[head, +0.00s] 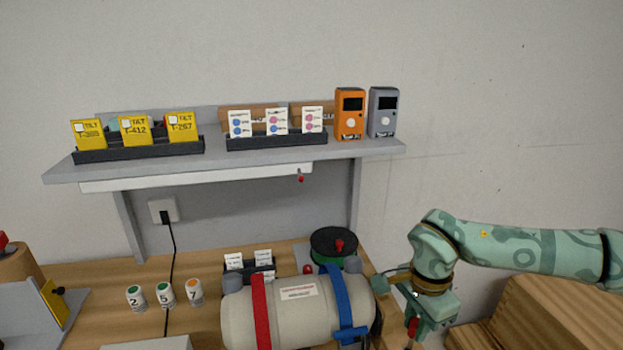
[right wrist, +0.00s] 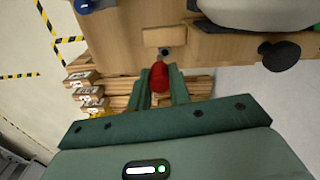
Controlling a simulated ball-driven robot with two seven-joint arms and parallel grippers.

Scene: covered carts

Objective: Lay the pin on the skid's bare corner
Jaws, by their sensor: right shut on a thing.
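My right gripper (head: 428,318) hangs low at the right of the head view, to the right of the strapped tank (head: 295,312). It is shut on the pin, whose red grip (head: 412,328) shows at the fingers. In the right wrist view the red pin (right wrist: 160,77) sits between the two green fingers (right wrist: 160,90), with a grey round end beyond it. A light wooden surface (right wrist: 118,42) lies beyond the fingertips, with a small pale block on it. I cannot tell which part is the skid's bare corner. My left gripper is not in view.
A shelf (head: 350,150) above holds yellow tags, cards, an orange device (head: 349,113) and a grey device (head: 382,111). Numbered cups (head: 165,293) stand left of the tank. Stacked timber with labels (right wrist: 85,88) lies below the wooden surface.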

